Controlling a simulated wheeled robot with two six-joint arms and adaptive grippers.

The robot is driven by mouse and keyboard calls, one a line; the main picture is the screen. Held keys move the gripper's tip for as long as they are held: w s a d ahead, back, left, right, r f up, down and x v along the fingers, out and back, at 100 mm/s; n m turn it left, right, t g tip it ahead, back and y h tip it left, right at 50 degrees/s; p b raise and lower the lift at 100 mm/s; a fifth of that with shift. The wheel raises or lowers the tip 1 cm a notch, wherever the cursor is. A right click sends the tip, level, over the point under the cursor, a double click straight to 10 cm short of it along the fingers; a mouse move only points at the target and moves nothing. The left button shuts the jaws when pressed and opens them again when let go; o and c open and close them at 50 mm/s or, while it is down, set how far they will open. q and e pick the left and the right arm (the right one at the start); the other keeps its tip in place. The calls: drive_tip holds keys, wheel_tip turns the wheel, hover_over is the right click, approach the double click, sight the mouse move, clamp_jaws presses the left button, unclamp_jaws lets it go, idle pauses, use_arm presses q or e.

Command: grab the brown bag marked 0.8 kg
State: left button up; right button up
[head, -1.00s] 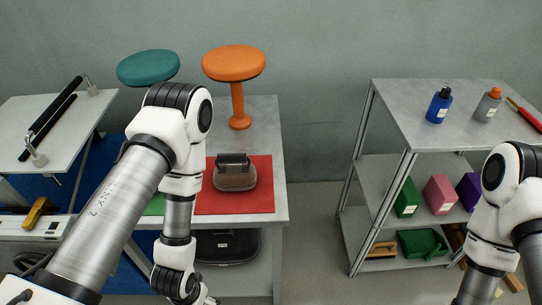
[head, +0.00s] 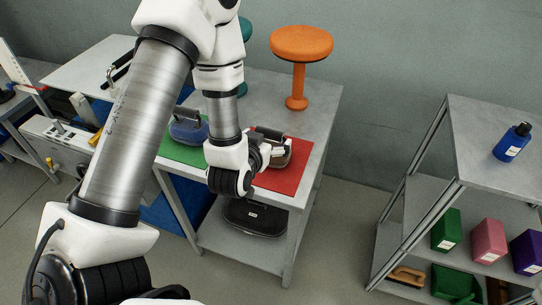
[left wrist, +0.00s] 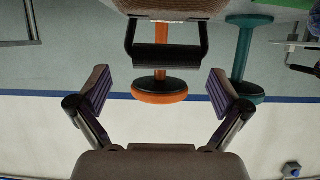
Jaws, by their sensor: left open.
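The brown bag (head: 283,158) sits on a red mat on the grey table, partly hidden by my left gripper; no weight mark is readable. In the left wrist view, which is upside down, the bag's body (left wrist: 170,8) shows at the top edge with its black handle (left wrist: 166,58) below. My left gripper (head: 277,147) is at the bag in the head view. In the left wrist view it (left wrist: 160,91) is open and empty, its fingers spread wide with the handle ahead of the gap. My right gripper is out of view.
A blue bag (head: 187,133) sits on the green mat (head: 182,151) to the left. An orange stool-like piece (head: 301,45) stands behind the brown bag. A shelf rack (head: 510,187) with bottle and boxes stands right.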

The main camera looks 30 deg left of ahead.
sight(268, 134)
use_arm(q)
drive_tip(key=x, duration=0.2)
drive_tip(key=p+x, duration=0.1)
drive_tip(key=x, duration=0.1)
drive_tip(key=shift+a+f, duration=0.15)
drive_tip(key=shift+a, duration=0.3)
drive_tip(key=shift+d, duration=0.1)
drive_tip(key=shift+c, duration=1.1)
drive_tip(key=c, duration=1.5)
drive_tip(key=shift+r, duration=0.2)
drive_tip(key=shift+c, duration=0.2)
